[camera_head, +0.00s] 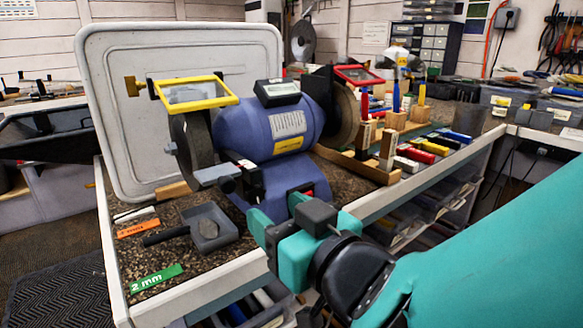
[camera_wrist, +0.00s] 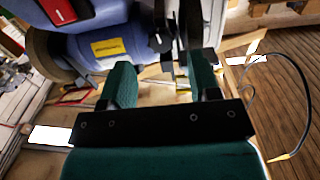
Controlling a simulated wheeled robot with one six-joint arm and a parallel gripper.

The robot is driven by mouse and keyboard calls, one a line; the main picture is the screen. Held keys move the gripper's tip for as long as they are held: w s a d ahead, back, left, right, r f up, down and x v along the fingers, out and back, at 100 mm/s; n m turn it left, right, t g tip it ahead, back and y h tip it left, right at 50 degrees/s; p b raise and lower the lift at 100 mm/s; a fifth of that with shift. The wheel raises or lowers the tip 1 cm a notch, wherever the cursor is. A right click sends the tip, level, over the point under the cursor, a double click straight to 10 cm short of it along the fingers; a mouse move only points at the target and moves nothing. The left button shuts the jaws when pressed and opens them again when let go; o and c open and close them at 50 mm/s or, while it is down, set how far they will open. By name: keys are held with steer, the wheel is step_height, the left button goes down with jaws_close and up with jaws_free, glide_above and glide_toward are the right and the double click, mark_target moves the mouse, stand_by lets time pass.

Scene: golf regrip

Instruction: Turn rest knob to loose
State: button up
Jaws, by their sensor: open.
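The blue bench grinder (camera_head: 262,135) stands on the speckled bench top, and its blue body fills the upper left of the wrist view (camera_wrist: 112,22). A grey tool rest (camera_head: 214,174) sits in front of its left wheel. A dark knob (camera_head: 228,185) is below the rest; a black knob with a small white mark (camera_wrist: 160,43) shows in the wrist view. My gripper (camera_head: 277,214) is open in front of the grinder's base. In the wrist view its green fingers (camera_wrist: 161,66) stand either side of the black knob, which appears beyond the tips. Contact cannot be told.
A grey tray (camera_head: 211,243) and an orange label (camera_head: 138,228) and green label (camera_head: 156,279) lie at the bench's front left. Wooden blocks with coloured handles (camera_head: 389,145) stand to the right. A white panel (camera_head: 125,110) stands behind the grinder.

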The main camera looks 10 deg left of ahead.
mark_target(257, 197)
steer(key=p+x, duration=0.2)
steer(key=x, duration=0.2)
steer(key=shift+w+a+r, duration=0.1)
steer(key=shift+w+r, duration=0.05)
steer(key=shift+r, duration=0.05)
steer(key=shift+w+a+f+p, duration=0.2)
steer(key=shift+w+a+p, duration=0.15)
steer(key=shift+a+p, duration=0.1)
steer(key=c, duration=0.9)
steer(key=shift+n, duration=0.7)
steer(key=o, duration=0.9)
